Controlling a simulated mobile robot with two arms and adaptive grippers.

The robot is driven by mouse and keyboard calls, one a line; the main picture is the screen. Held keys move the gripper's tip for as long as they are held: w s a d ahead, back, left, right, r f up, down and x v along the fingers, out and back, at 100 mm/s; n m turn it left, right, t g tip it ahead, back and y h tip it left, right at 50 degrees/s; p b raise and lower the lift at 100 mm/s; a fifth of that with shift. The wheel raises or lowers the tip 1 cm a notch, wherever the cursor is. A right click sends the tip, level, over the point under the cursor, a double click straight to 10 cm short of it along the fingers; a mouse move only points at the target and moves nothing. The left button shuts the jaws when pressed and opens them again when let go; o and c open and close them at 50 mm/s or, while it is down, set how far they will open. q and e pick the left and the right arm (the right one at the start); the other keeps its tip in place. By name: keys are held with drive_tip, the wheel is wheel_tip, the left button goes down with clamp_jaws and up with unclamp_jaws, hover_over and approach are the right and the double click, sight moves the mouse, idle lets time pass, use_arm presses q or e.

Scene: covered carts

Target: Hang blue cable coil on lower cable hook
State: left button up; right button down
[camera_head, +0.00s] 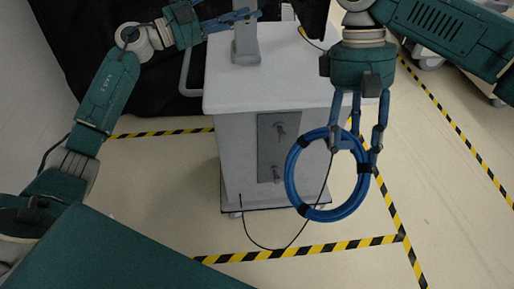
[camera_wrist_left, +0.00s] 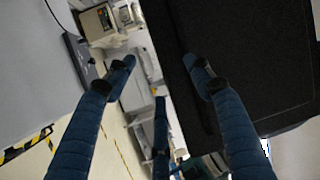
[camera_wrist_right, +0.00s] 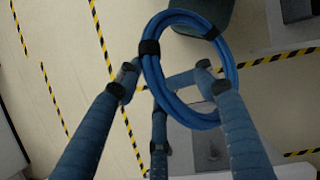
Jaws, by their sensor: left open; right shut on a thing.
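The blue cable coil (camera_head: 292,185) is a ring with black ties. My right gripper (camera_head: 361,146) is shut on its upper right side and holds it upright in the air, in front of the cart. In the right wrist view the coil (camera_wrist_right: 228,68) hangs between the fingers of my right gripper (camera_wrist_right: 165,85). The lower cable hook (camera_head: 275,174) is on a grey plate on the cart's front, below the upper hook (camera_head: 280,131). The coil partly overlaps the plate's right edge in the head view. My left gripper (camera_head: 250,14) is open and empty; its fingers also show in the left wrist view (camera_wrist_left: 160,75).
The white cart (camera_head: 232,150) stands in the middle with a post (camera_head: 245,45) on its top. A thin black cable (camera_head: 262,246) loops down to the floor in front. A black covered object (camera_head: 100,40) stands behind left. Striped tape (camera_head: 300,249) marks the open floor.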

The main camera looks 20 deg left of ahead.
use_arm(q)
drive_tip(key=s+d+f+m+g+h, duration=0.1)
drive_tip(key=s+d+f+m+g, duration=0.3)
drive_tip(key=d, duration=0.4)
use_arm(e)
drive_tip(key=shift+s+r, duration=0.1)
use_arm(q)
drive_tip(key=m+g+y, duration=0.6)
drive_tip(key=g+y, duration=0.1)
drive_tip(key=g, duration=0.2)
approach(286, 184)
drive_tip(key=x, duration=1)
drive_tip(key=shift+d, duration=0.1)
drive_tip(key=shift+c, duration=0.5)
